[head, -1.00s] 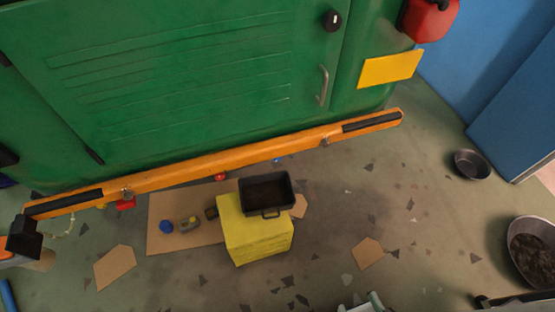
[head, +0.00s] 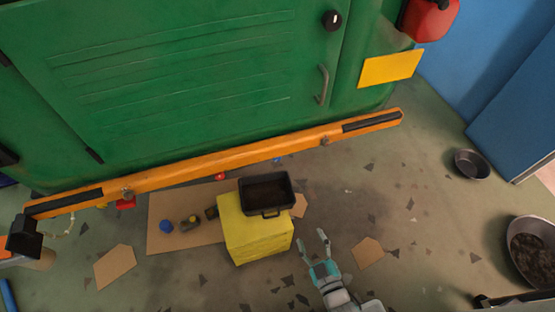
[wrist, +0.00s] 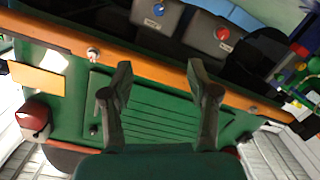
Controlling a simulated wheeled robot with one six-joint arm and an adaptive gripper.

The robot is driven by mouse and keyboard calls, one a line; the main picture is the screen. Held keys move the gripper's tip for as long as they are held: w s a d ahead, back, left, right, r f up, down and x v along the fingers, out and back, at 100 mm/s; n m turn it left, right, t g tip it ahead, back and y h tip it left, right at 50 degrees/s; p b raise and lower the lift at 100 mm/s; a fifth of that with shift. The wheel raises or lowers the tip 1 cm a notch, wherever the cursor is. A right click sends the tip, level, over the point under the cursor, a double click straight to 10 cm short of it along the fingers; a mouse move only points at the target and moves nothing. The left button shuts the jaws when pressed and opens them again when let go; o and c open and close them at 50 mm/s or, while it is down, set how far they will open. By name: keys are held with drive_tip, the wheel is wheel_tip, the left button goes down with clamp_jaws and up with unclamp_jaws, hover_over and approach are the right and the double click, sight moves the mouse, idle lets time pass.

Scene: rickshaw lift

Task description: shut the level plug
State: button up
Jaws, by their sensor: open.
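Two grey housings show beyond the orange bumper in the wrist view, one with a blue knob (wrist: 159,10) and one with a red knob (wrist: 222,33). Each has a small label that I cannot read, so I cannot tell which is the level plug or whether it is shut. In the head view, small bits of red (head: 220,177) and blue (head: 277,160) show under the bumper. My gripper (head: 314,236) is open and empty, right of the yellow block and apart from it. In the wrist view its fingers (wrist: 160,68) stand apart before the green body.
The orange bumper (head: 230,158) crosses in front of the green vehicle (head: 180,80). A black tray (head: 266,212) sits on a yellow block (head: 250,240). Small parts lie on a cardboard sheet (head: 160,241). Dark pans (head: 472,164) stand at the right. Floor right of the block is mostly clear.

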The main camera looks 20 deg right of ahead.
drive_tip(key=w+f+n, duration=0.1)
drive_tip(key=w, duration=1.5)
drive_tip(key=w+f+n+t, duration=0.1)
drive_tip(key=w+n, duration=0.1)
drive_tip(key=w, duration=1.4)
drive_tip(key=shift+w+f+n, duration=0.3)
drive_tip(key=shift+w+f, duration=0.05)
drive_tip(key=shift+f, duration=0.05)
clamp_jaws()
